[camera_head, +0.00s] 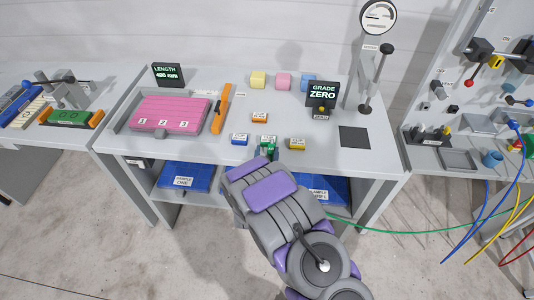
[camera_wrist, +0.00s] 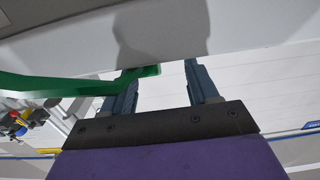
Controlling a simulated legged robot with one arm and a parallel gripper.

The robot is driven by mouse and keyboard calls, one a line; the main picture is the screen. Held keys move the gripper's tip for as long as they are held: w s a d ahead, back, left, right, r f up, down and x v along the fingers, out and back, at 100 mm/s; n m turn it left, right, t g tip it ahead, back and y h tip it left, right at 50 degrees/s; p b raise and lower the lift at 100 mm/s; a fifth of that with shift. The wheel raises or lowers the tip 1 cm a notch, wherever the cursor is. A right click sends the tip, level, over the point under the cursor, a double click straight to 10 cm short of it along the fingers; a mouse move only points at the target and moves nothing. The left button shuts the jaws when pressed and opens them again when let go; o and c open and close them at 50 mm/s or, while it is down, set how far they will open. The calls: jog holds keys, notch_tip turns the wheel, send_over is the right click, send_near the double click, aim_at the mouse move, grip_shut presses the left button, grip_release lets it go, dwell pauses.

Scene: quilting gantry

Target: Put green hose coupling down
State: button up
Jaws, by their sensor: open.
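The green hose (camera_wrist: 60,87) crosses the left of the wrist view, and its green end (camera_wrist: 150,71) lies at the left finger's tip. I cannot clearly make out the coupling's shape. My gripper (camera_wrist: 163,68) has its two fingers apart, and the green end lies beside the left finger without filling the gap. In the head view my gripper (camera_head: 266,151) is at the table's front edge, largely hidden by my arm. A small green piece (camera_head: 270,147) shows there; I cannot tell whether it is the coupling. The green hose (camera_head: 400,232) also trails right, above the floor.
Blue (camera_head: 239,139), orange (camera_head: 259,118) and yellow (camera_head: 297,143) labelled blocks surround the gripper on the grey table (camera_head: 215,145). A pink slab (camera_head: 170,112) lies left. A gauge stand (camera_head: 376,75) rises at right. Blue trays (camera_head: 183,177) sit on the shelf below.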

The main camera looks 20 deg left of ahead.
jog(key=shift+d+r, duration=0.25)
jog(key=shift+d, duration=0.1)
jog(key=p+v, duration=0.1)
jog(key=v, duration=1.1)
